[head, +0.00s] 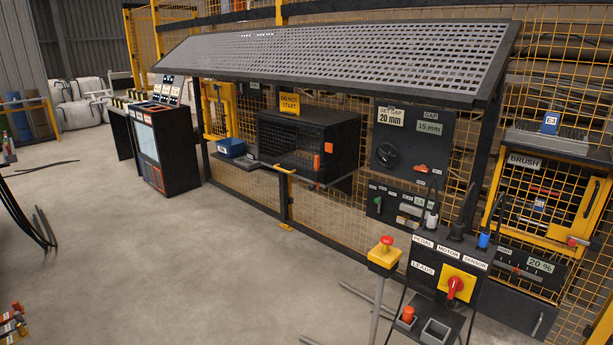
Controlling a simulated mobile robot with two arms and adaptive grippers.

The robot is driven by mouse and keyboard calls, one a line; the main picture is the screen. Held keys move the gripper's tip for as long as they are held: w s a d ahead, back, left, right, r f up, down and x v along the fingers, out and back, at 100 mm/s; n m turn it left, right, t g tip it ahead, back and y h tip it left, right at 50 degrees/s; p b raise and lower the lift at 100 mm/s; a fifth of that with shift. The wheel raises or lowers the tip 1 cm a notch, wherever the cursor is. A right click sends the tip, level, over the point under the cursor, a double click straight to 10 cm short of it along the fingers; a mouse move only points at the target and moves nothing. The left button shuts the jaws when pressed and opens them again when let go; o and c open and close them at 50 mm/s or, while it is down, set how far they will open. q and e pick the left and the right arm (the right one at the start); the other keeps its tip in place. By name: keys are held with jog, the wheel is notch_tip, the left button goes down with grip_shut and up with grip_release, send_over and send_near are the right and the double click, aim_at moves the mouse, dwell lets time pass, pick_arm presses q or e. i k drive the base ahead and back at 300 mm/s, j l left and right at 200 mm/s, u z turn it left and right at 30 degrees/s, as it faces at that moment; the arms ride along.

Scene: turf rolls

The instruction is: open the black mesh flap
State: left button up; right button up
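A black box (338,146) with a dark mesh front (290,140) is mounted on the yellow mesh fence, under the canopy. The mesh front appears to be the flap and looks shut, though its edges are hard to make out. A yellow handle (283,168) sits along its lower front edge. Orange parts (317,161) show at its right side. The box's inside is dark and unclear. Neither of my grippers shows in the head view.
A large perforated grey canopy (340,55) overhangs the box. A "DO NOT START" sign (289,104) is above it, a blue box (231,148) left. A gap panel (412,140) and yellow stop post (384,254) stand right. The floor (210,260) in front is mostly clear.

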aim_at(287, 167)
jog(key=i+j+z, duration=0.1)
jog(key=i+j, duration=0.25)
jog(key=i+j+z, duration=0.15)
jog(key=i+j, duration=0.2)
jog(key=i+j+z, duration=0.1)
jog(key=i+j, duration=0.2)
jog(key=j, duration=0.15)
jog(key=i+j+z, duration=0.1)
jog(key=i+j, duration=0.2)
jog(key=i+j+z, duration=0.1)
jog(key=i+j, duration=0.2)
jog(key=j, duration=0.3)
